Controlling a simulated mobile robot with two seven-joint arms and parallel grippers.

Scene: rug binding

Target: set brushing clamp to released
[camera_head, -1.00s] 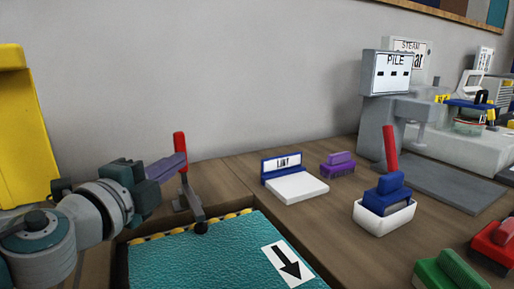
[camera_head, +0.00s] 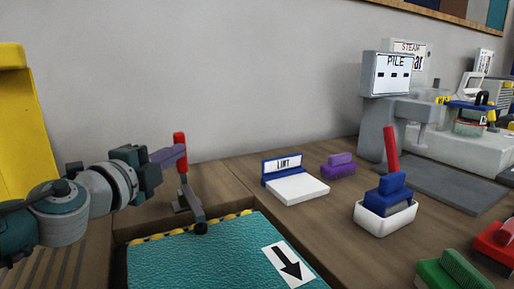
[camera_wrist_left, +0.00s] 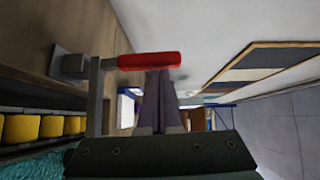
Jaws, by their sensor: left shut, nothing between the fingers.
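A clamp with an upright red handle (camera_head: 180,146) and a grey metal base (camera_head: 189,202) stands at the back edge of the teal mat (camera_head: 200,265) in the head view. Its dark tip sits by the mat's yellow-and-black edge. My left gripper (camera_head: 180,153) has purple fingers, shut with nothing between them, right beside the handle. In the left wrist view the fingers (camera_wrist_left: 160,75) reach up to the red handle (camera_wrist_left: 150,61), which lies across their tips. I cannot tell whether they touch it. My right gripper is not in view.
A white LINT tray (camera_head: 297,188), a purple brush (camera_head: 338,166) and a blue brush in a white holder (camera_head: 385,222) stand to the right. A yellow panel (camera_head: 25,125) stands at the left.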

